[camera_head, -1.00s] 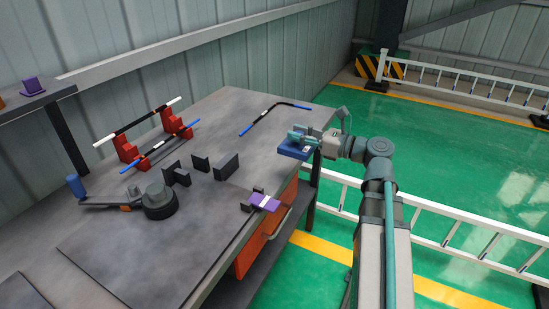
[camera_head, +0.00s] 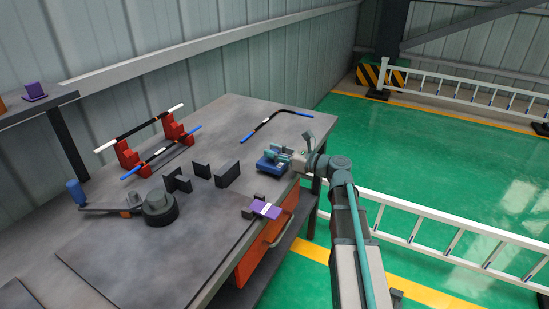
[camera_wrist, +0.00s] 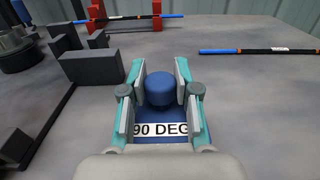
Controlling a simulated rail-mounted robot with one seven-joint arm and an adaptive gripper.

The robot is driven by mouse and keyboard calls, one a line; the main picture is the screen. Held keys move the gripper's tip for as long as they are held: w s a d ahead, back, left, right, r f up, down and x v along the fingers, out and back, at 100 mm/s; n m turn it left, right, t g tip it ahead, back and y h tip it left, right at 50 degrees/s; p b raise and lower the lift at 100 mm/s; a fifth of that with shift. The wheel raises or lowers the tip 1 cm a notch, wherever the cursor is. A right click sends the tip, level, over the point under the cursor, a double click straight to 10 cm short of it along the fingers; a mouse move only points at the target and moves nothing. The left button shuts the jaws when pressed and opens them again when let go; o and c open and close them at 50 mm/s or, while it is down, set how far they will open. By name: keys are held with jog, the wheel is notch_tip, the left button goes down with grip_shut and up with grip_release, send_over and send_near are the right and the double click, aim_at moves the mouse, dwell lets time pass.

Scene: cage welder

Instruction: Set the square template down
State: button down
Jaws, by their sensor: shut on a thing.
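The square template is a blue plate (camera_head: 267,166) with a round blue knob (camera_wrist: 160,88) and a white "90 DEG" label (camera_wrist: 160,129). My gripper (camera_head: 280,155) is shut on the template's knob, with a teal finger on each side of it in the wrist view (camera_wrist: 160,86). The template is level and over the right edge area of the grey worktable (camera_head: 215,255), low to its top. I cannot tell whether it touches the top. The label and fingers hide part of the plate.
A purple template (camera_head: 262,209) lies at the table's front edge. Dark upright plates (camera_head: 227,173) stand to the left. Red stands (camera_head: 128,158) hold rods. A round dark bender (camera_head: 160,208) sits further left.

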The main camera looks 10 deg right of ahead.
jog(key=shift+f, duration=1)
jog(key=shift+f, duration=0.1)
jog(key=c, duration=0.8)
grip_release()
jog(key=shift+c, duration=0.2)
jog(key=v, duration=1.2)
